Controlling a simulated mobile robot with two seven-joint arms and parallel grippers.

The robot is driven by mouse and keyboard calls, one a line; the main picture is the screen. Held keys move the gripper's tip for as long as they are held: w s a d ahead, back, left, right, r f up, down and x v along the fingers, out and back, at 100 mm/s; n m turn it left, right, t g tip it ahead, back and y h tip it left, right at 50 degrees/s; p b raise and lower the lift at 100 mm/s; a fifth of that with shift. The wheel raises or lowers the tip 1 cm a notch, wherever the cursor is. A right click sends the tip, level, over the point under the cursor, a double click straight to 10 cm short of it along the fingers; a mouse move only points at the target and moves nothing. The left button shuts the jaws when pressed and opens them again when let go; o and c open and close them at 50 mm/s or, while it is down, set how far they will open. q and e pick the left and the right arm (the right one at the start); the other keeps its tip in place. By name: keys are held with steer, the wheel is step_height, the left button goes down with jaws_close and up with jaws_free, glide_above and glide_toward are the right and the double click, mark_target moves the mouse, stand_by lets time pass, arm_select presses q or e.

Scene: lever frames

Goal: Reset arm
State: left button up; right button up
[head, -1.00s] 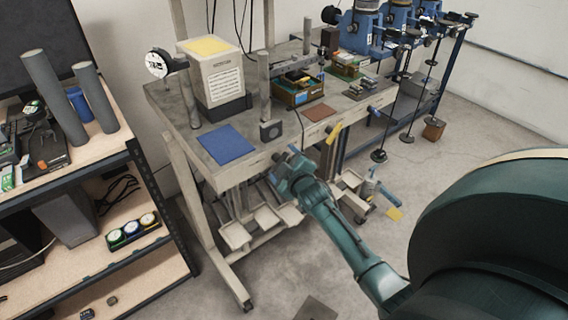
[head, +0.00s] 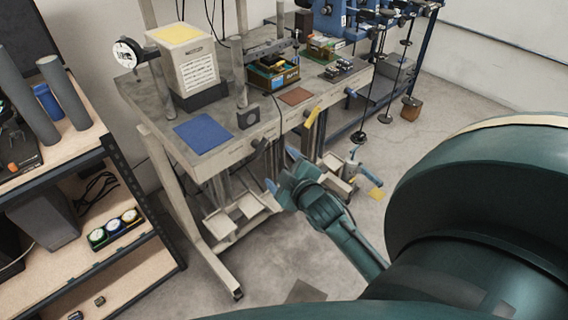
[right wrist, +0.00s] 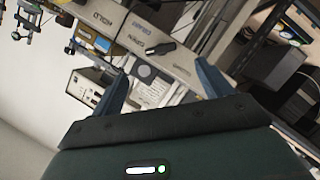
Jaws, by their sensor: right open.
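The workbench (head: 170,120) carries several levers along its front edge. A black lever (head: 259,150) is nearest, a yellow lever (head: 313,116) is further right, and a blue one (head: 351,93) is further still. My right gripper (head: 282,170) is open and empty, in front of and below the bench's front edge, close to the black lever but apart from it. In the right wrist view the open fingers (right wrist: 162,76) point towards the bench front, which carries upside-down printed labels. The black lever (right wrist: 160,48) shows there beyond the fingertips. My left gripper is not in view.
A blue mat (head: 202,133) and a white box with a yellow top (head: 186,62) are on the bench. A shelf unit (head: 120,190) stands at left. Blue machines (head: 330,20) stand at the back right. Open floor lies right of the bench.

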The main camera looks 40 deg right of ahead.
steer(key=shift+s+a+r, duration=0.1)
steer(key=shift+s+r, duration=0.05)
steer(key=shift+s, duration=0.35)
steer(key=s+a+f+m+g+y, duration=0.2)
steer(key=s+a+f, duration=0.4)
steer(key=a, duration=0.3)
steer(key=s+a+f+m+g+y, duration=0.2)
steer(key=s+a+f+y, duration=0.1)
steer(key=s+a+f, duration=0.4)
steer(key=shift+s+a+g+y, duration=0.3)
steer(key=shift+s+a+y, duration=0.1)
steer(key=shift+s+a, duration=0.7)
